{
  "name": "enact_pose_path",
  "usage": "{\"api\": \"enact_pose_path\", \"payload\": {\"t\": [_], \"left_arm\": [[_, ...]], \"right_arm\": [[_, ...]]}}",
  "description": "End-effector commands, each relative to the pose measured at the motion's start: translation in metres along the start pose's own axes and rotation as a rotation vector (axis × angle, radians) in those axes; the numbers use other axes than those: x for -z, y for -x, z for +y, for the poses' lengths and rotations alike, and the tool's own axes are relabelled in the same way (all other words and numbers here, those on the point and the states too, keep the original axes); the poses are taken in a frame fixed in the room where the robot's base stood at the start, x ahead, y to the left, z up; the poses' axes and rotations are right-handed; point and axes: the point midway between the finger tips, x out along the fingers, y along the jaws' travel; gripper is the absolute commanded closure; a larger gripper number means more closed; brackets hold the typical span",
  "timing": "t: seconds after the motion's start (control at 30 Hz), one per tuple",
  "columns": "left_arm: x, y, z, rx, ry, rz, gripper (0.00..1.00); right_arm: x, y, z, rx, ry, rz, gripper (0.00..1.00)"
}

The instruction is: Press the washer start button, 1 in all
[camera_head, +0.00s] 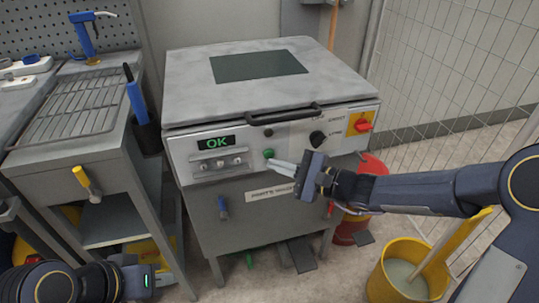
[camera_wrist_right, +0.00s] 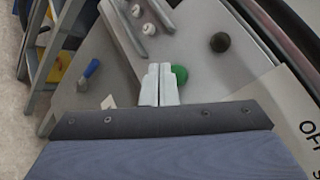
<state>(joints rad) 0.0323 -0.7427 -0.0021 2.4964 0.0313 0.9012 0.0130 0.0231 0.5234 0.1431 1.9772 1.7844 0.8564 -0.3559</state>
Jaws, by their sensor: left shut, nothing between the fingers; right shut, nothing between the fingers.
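The washer (camera_head: 262,110) is a grey metal cabinet with a lid and a light front panel. Its round green start button (camera_head: 268,153) is on that panel, right of a display (camera_head: 213,142) reading OK in green. My right gripper (camera_head: 270,163) is shut and empty, its fingertips at the green button. In the right wrist view the button (camera_wrist_right: 180,74) shows just beside the right gripper's closed fingertips (camera_wrist_right: 160,68); I cannot tell whether they touch. My left gripper (camera_head: 150,281) is low at the bottom left, away from the washer, shut and empty.
A black knob (camera_head: 318,138) and a red switch on a yellow plate (camera_head: 362,125) are right of the button. A black lid handle (camera_head: 284,115) juts out above it. A grated side table (camera_head: 75,107) stands left; a yellow bucket (camera_head: 402,275) stands on the floor right.

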Motion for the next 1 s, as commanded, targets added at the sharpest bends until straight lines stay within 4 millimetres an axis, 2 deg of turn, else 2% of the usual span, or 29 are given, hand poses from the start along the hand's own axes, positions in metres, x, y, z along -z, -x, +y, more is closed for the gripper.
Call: {"api": "enact_pose_path", "payload": {"t": [1.0], "left_arm": [[-0.0016,-0.0033,-0.0015,0.0,0.0,0.0,1.0]], "right_arm": [[0.0044,-0.0063,-0.0045,0.0,0.0,0.0,1.0]]}}
